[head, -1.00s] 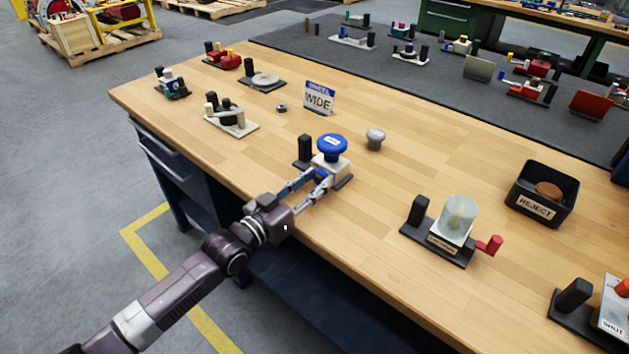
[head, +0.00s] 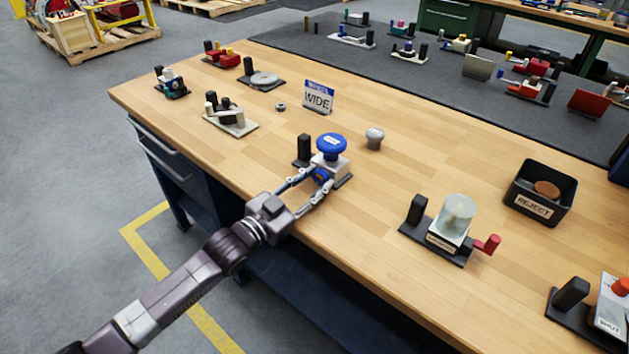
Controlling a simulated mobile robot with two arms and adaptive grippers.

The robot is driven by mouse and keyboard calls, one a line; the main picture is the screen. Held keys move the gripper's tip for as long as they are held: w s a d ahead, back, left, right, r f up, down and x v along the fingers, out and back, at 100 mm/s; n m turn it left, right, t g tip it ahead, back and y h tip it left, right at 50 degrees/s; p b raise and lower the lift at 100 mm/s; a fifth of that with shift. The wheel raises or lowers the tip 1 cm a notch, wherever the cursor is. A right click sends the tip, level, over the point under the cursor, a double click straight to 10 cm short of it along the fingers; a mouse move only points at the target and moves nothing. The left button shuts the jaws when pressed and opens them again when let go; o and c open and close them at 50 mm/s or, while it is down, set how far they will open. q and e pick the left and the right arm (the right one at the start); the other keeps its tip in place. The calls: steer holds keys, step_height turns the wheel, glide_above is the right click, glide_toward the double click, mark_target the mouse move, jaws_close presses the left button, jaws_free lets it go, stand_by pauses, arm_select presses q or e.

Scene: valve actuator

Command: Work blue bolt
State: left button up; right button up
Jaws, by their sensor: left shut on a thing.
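A fixture with a large blue mushroom knob (head: 332,143) on a pale block (head: 338,165) and a dark base stands near the bench's front edge. Low on the block's near side is a small blue part (head: 321,176), seemingly the blue bolt. My left gripper (head: 318,179) reaches in from the front left with its fingers around this blue part and is shut on it. The fingers partly cover it, so its exact shape is hidden. My right gripper is not in view.
A black post (head: 304,150) stands just left of the block, and a grey knob (head: 374,138) to its right. A fixture with a clear cover (head: 457,218) and a black REJECT bin (head: 540,190) are farther right. A WIDE sign (head: 318,98) stands behind.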

arm_select(q)
steer(key=o, duration=1.2)
steer(key=shift+c, duration=0.2)
steer(key=shift+s+a, duration=0.1)
steer(key=v, duration=1.1)
steer(key=shift+s+a, duration=0.2)
steer(key=shift+s, duration=0.15)
